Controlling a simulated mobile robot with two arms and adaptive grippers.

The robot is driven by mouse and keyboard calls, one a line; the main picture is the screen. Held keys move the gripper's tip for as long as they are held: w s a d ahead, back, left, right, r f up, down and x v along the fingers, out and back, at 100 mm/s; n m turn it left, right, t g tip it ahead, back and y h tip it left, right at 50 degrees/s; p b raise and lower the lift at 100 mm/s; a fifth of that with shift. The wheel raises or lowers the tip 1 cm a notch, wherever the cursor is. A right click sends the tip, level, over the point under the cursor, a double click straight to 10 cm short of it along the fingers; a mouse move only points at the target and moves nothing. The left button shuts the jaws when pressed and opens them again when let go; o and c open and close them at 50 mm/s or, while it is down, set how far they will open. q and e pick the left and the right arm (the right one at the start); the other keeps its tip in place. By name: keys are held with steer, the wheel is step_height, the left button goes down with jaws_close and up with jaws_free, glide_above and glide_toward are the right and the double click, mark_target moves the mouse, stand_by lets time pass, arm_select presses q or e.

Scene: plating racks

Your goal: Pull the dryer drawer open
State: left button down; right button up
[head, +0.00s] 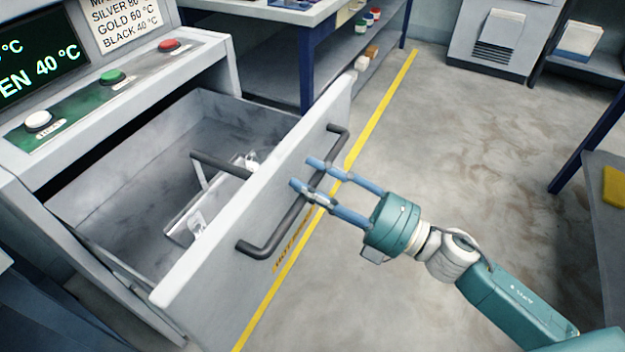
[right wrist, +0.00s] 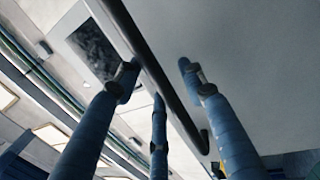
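The dryer drawer (head: 230,225) stands pulled out from the dryer body, its inside showing from above. Its dark bar handle (head: 270,245) runs along the front panel. My right gripper (head: 300,172) is at the middle of the handle, with its blue fingers spread apart. In the right wrist view, the fingers (right wrist: 157,75) lie on both sides of the handle bar (right wrist: 150,62) and look open, without a clear grip on it. Whether any finger touches the bar I cannot tell. My left gripper is not in view.
A metal rack (head: 183,226) with a dark handle (head: 220,165) sits in the drawer. White, green and red buttons line the dryer panel (head: 75,118). A blue-legged table (head: 307,75) stands behind.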

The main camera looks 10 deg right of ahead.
steer(key=shift+d, duration=0.1)
steer(key=v, duration=1.2)
